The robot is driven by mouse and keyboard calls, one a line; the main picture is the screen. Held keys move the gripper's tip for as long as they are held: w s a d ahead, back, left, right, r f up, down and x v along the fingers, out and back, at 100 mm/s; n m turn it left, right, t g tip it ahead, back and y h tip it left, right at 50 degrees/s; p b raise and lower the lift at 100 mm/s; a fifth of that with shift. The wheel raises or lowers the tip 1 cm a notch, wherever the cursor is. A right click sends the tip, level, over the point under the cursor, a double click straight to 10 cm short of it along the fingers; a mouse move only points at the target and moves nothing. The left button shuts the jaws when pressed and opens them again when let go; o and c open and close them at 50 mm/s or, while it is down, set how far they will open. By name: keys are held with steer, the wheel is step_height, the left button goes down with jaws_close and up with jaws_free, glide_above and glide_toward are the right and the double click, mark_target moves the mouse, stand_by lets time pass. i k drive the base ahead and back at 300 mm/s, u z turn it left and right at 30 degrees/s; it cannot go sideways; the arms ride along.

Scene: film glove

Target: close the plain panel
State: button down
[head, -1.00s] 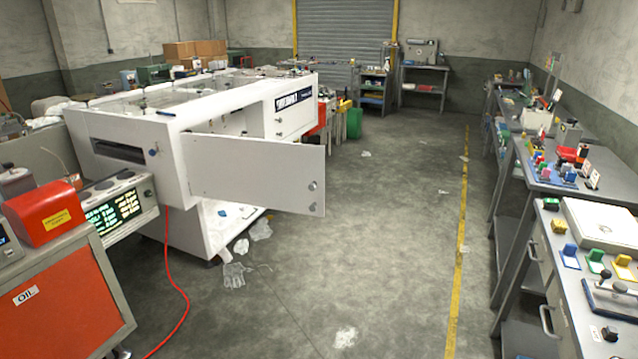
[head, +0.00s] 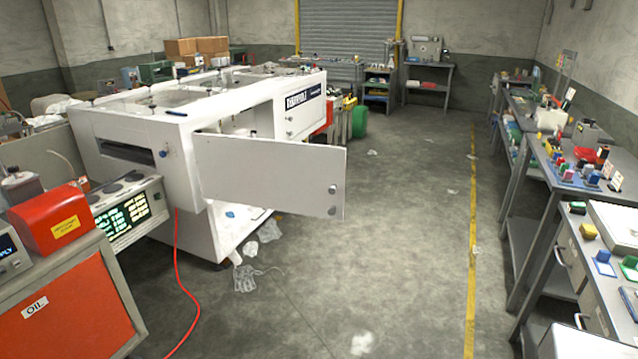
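The plain panel (head: 268,172) is a blank white door on the near side of the white machine (head: 190,235). It stands open, swung out to the right over the floor, with its left edge at the machine's near corner. Two round grey fasteners sit near its free right edge. Behind it, the machine's opening shows partly; the panel hides the rest. A second white panel with a dark lettered label (head: 305,103) sits flush on the machine's side farther back. My gripper is not in view.
An orange oil cabinet (head: 70,318) with a red box stands at the left. A red hose (head: 178,270) and clear plastic scraps (head: 245,279) lie on the floor near the machine. Cluttered benches (head: 560,180) line the right. The floor between them is mostly clear.

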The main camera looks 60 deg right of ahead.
mark_target(284, 177)
steer(key=u, duration=0.1)
steer(key=i, duration=0.75)
steer(key=z, duration=0.65)
steer(key=i, duration=0.7)
steer(key=z, duration=0.45)
